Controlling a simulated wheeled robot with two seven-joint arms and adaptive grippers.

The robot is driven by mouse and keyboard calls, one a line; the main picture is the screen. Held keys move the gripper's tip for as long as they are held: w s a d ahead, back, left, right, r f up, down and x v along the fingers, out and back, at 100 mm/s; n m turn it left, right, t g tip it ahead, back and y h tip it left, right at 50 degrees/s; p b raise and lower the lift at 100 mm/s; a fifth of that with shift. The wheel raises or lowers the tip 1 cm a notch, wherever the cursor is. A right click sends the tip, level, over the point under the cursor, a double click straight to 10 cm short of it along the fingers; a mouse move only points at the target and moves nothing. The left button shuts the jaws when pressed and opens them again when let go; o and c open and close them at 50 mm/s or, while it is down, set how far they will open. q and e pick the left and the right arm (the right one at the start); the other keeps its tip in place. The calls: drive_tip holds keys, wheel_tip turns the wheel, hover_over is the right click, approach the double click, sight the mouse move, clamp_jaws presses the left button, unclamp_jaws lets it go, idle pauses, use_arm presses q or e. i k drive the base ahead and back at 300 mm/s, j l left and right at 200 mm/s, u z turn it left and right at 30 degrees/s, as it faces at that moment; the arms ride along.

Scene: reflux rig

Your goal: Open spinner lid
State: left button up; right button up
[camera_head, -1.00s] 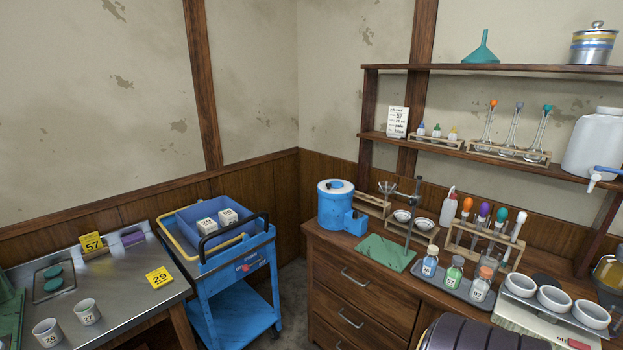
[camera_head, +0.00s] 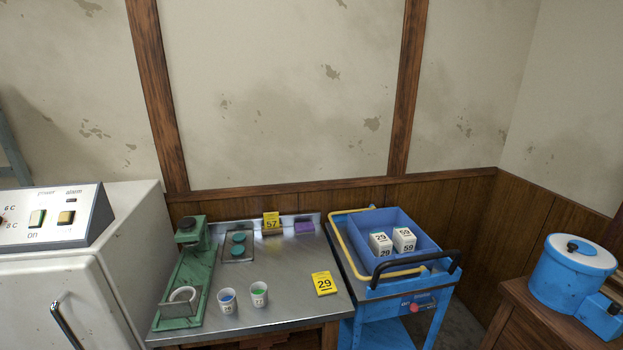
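The spinner is most likely the blue round drum (camera_head: 560,278) on the wooden cabinet at the right edge. Its white-and-blue lid (camera_head: 584,250) with a dark knob appears to lie flat on top, closed. A smaller blue box (camera_head: 603,312) is attached at its lower right, partly cut off by the frame. Neither of my grippers shows in this view.
A blue cart (camera_head: 394,300) with a black handle and a blue bin (camera_head: 371,233) stands left of the cabinet (camera_head: 530,325). A steel table (camera_head: 290,290) holds cups and a green stand (camera_head: 186,265). A white cabinet with a control panel (camera_head: 50,222) is at far left.

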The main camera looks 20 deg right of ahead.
sight(581, 255)
drive_tip(key=i+u, duration=0.1)
drive_tip(key=i, duration=0.8)
drive_tip(key=z, duration=3.75)
